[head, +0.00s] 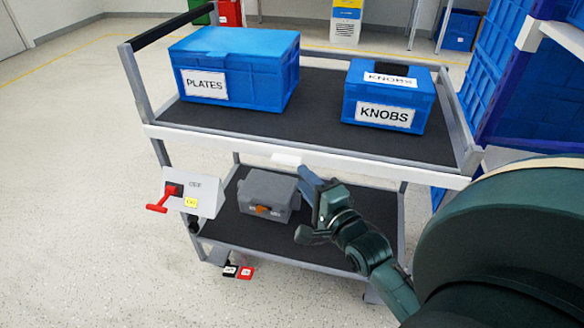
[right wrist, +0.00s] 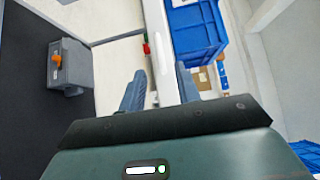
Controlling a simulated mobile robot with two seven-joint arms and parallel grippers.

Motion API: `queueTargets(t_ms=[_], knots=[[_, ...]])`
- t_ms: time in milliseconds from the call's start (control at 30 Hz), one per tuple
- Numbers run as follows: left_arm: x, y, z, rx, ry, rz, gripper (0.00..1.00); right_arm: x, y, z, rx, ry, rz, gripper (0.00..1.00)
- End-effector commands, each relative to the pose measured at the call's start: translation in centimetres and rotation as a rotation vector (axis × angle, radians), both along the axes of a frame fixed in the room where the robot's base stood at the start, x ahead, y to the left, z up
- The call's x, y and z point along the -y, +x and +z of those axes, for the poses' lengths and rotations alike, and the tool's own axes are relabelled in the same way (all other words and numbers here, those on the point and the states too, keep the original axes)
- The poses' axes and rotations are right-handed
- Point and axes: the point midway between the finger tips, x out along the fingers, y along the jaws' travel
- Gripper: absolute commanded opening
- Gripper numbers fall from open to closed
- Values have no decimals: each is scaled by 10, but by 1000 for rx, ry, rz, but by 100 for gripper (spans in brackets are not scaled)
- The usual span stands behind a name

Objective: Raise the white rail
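The white rail (head: 350,164) runs along the front edge of the cart's upper shelf, with a small white tab (head: 287,159) on it. My right gripper (head: 309,184) is just below the rail, right of the tab. In the right wrist view the right gripper's two blue fingers (right wrist: 160,85) are spread apart, with nothing held between them. There the white rail (right wrist: 160,40) runs up the picture between the fingers. I cannot tell whether the fingertips reach around it or stay short of it. My left gripper is not in view.
Blue boxes marked PLATES (head: 235,70) and KNOBS (head: 388,98) stand on the upper shelf. A grey box with an orange knob (head: 263,210) sits on the lower shelf. A panel with a red lever (head: 163,198) is at the cart's left. Blue crates stand right; floor is clear left.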

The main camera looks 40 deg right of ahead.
Motion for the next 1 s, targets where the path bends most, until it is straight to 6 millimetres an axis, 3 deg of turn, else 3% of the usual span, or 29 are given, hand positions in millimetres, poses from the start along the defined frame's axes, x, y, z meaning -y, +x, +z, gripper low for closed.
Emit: queueTargets(t_ms=[200,400,733,1000], knots=[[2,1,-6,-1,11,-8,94,3,41,0,2,-2,0,33],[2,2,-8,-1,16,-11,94,4,59,0,0,-3,0,33],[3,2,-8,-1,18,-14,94,5,62,-1,-2,-2,0,33],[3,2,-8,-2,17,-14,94,5,62,0,-1,-2,0,11]])
